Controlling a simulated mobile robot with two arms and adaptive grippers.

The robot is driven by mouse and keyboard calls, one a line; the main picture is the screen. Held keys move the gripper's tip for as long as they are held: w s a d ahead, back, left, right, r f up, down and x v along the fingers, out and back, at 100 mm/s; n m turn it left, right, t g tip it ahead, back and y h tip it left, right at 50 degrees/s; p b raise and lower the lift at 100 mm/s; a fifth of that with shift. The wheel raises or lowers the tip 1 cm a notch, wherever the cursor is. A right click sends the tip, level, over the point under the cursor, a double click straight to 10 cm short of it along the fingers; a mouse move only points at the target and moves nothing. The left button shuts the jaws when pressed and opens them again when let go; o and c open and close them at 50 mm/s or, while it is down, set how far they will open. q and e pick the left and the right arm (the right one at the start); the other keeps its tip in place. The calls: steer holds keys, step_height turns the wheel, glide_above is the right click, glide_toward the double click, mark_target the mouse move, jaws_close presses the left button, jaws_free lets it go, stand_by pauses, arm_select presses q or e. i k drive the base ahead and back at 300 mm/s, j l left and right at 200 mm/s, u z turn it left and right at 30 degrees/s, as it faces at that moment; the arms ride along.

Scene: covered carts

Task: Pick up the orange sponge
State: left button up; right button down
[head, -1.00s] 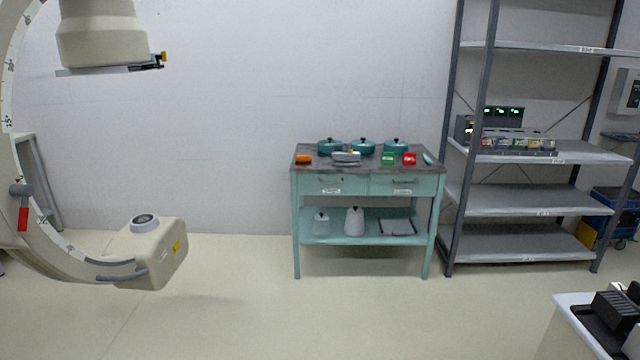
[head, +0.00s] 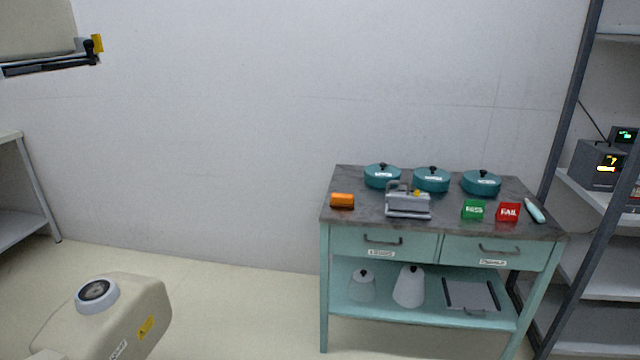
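The orange sponge (head: 342,200) lies on the dark top of a teal cart (head: 380,226), near its left front edge. It has a darker underside. A grey metal device (head: 408,204) stands to its right, and a lidded teal pot (head: 382,176) stands behind and to the right. Nothing covers the sponge from this side. Neither of my grippers shows in the head view.
More lidded teal pots (head: 431,180), a green sign (head: 473,210) and a red sign (head: 508,212) share the cart top. A grey shelf rack (head: 570,110) stands at right. A beige machine (head: 110,315) is at the left front. Floor left of the cart is clear.

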mark_target(344, 201)
steer(key=i+j, duration=0.1)
steer(key=i, duration=0.45)
steer(key=i+j+u, duration=0.1)
steer(key=i, duration=0.5)
